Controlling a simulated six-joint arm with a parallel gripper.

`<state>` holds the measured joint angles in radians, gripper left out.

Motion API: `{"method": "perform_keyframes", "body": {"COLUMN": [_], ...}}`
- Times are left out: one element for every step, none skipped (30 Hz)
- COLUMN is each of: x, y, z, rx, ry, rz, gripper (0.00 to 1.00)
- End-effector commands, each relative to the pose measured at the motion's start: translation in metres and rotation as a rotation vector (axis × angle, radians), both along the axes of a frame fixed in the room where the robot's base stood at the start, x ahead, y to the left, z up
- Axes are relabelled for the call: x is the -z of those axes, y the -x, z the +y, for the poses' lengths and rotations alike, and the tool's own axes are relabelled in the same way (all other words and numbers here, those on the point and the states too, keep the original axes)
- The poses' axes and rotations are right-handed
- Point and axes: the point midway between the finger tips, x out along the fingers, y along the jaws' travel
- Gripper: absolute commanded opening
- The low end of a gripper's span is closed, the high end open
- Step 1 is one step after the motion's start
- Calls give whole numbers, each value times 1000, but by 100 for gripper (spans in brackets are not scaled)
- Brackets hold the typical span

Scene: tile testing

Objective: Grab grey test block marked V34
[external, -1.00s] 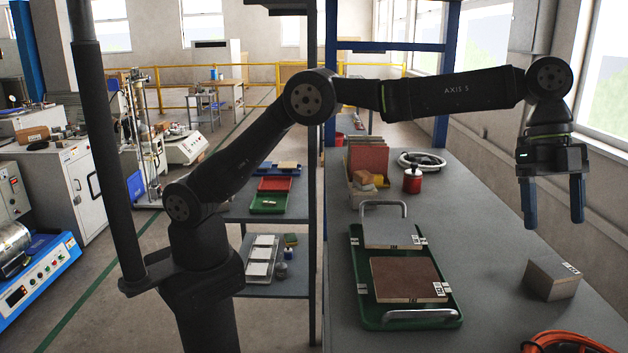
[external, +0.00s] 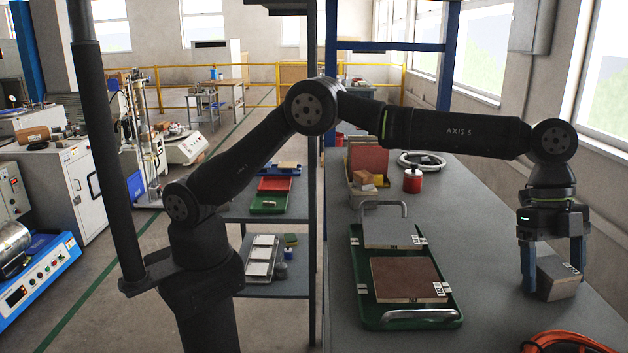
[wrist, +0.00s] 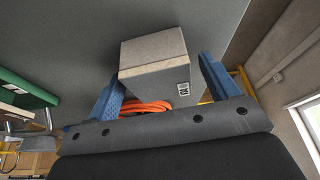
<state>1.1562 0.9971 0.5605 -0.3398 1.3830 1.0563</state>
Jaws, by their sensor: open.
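In the wrist view my gripper (wrist: 166,80) is open, with the block between the fingers and gaps visible at the sides. I cannot tell whether either finger touches it.
A green tray (external: 367,312) with a grey tile (external: 390,232) and a brown tile (external: 405,277) lies left of the block. An orange cable (external: 565,342) lies at the bench's front. A red container (external: 412,182) stands farther back. Grey bench surface between tray and block is clear.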

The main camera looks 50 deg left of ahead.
Motion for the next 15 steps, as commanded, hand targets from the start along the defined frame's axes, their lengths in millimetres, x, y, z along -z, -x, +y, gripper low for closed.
{"method": "perform_keyframes", "body": {"x": [0, 0, 0, 0, 0, 0, 0, 0, 0, 0, -1, -1, -1, -1, -1], "y": [0, 0, 0, 0, 0, 0, 0, 0, 0, 0, 0, 0, 0, 0, 0], "z": [0, 0, 0, 0, 0, 0, 0, 0, 0, 0, 0, 0, 0, 0, 0], "rx": [0, 0, 0, 0, 0, 0, 0, 0, 0, 0, 0, 0, 0, 0, 0], "ry": [0, 0, 0, 0, 0, 0, 0, 0, 0, 0, 1, 1, 1, 1, 1], "rz": [0, 0, 0, 0, 0, 0, 0, 0, 0, 0, 0, 0, 0, 0, 0], "gripper": [78, 72, 64, 58, 52, 45, 39, 33, 25, 20, 20, 20, 20, 20, 20]}}
